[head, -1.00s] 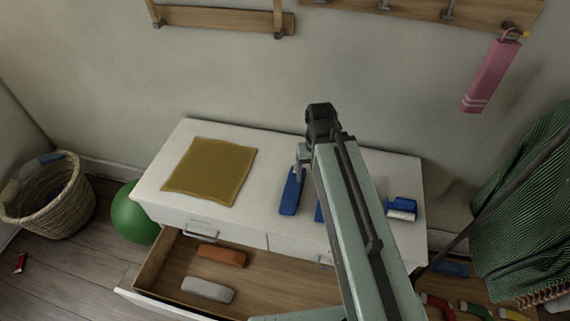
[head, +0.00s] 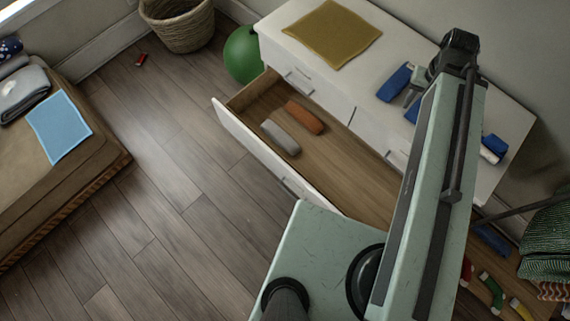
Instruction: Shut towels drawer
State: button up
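A wide lower drawer (head: 250,139) of the white dresser (head: 400,39) stands pulled out. Its wooden inside holds a rolled orange towel (head: 304,117) and a rolled grey towel (head: 281,137) near its left end. My arm reaches over the right part of the drawer and dresser and hides some of both. My gripper (head: 412,88) shows only in part beside the arm's dark end joint, above the dresser top near a blue rolled item (head: 394,82). I cannot tell whether its fingers are open or shut.
A green ball (head: 243,55) and a wicker basket (head: 178,24) stand left of the dresser. A low brown bed or bench (head: 100,163) with a light blue cloth (head: 59,126) is at the far left. Wooden floor before the drawer is clear. Colourful items (head: 490,288) lie at lower right.

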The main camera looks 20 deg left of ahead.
aim_at(335, 170)
jog(key=u, duration=1)
jog(key=k, duration=1.55)
jog(key=u, duration=1.4)
jog(key=i, duration=1)
